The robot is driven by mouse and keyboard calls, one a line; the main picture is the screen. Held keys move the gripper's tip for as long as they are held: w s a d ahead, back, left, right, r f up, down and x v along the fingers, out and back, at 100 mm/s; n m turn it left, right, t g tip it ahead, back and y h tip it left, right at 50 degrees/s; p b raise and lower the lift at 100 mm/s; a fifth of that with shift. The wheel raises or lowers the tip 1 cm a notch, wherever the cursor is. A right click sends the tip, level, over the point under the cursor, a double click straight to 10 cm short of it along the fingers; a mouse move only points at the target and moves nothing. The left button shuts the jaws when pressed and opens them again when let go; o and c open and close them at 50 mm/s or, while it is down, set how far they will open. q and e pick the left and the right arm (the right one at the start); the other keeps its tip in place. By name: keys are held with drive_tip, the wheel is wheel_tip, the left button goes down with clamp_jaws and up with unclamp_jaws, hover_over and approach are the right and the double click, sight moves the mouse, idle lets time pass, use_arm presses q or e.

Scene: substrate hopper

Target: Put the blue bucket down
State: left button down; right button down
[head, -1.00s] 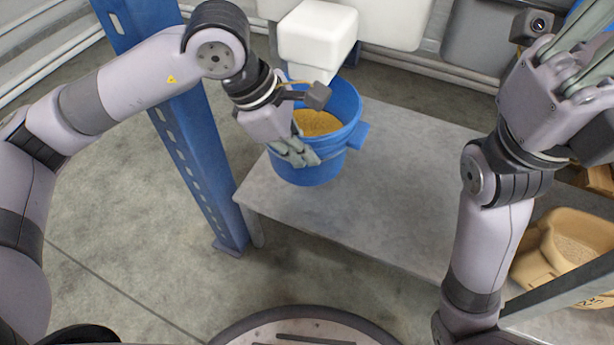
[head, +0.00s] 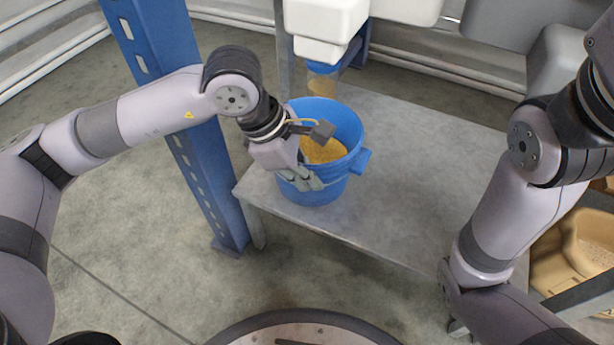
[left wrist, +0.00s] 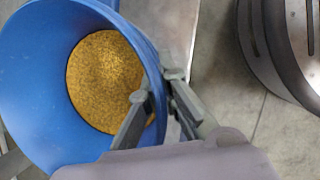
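The blue bucket (head: 352,168) holds yellow-brown grain (head: 322,150) and stands upright over the left front part of the grey table (head: 420,180). Its base looks to be at the tabletop, but I cannot tell whether it touches. My left gripper (head: 302,178) is at the bucket's near left side. In the left wrist view, the bucket (left wrist: 40,100) lies at the left, and my left gripper (left wrist: 162,108) has one finger inside the rim and one outside, closed on the wall. My right gripper is out of the picture; only its arm shows at the right.
A white dispenser (head: 322,18) with a spout (head: 322,82) hangs behind the bucket. A blue post (head: 200,170) stands at the table's left corner. A tan container (head: 580,250) is at the lower right. The table's middle and right are clear.

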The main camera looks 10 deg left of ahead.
use_arm(q)
drive_tip(key=shift+r, duration=0.1)
drive_tip(key=c, duration=1.8)
unclamp_jaws()
drive_tip(key=shift+f, duration=0.2)
drive_tip(key=shift+r, duration=0.1)
